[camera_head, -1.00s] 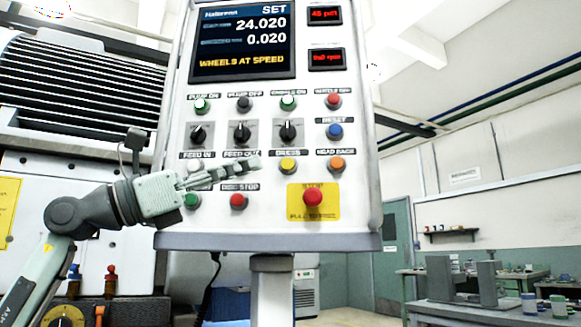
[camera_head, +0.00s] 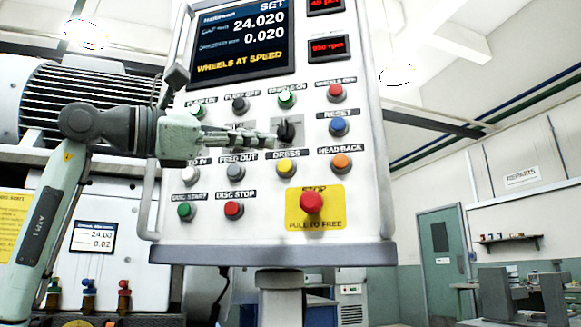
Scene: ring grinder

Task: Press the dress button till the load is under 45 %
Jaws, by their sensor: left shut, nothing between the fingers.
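The yellow dress button (camera_head: 287,168) sits under its DRESS label, in the middle of the white control panel (camera_head: 262,213). My left gripper (camera_head: 272,142) is shut and empty, with its fingers pointing right across the panel. Its tips appear just above and left of the dress button, close to the black knob (camera_head: 287,131). I cannot tell whether they touch the panel. The upper red readout (camera_head: 325,4) is cut off by the top edge and its value is unclear. My right gripper is not in view.
The screen (camera_head: 243,38) reads 24.020, 0.020 and WHEELS AT SPEED. Around the dress button are the grey feed-out button (camera_head: 235,173), orange head-back button (camera_head: 341,162), blue reset button (camera_head: 338,126) and red stop button (camera_head: 312,202) on a yellow plate. My left fingers hide other knobs.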

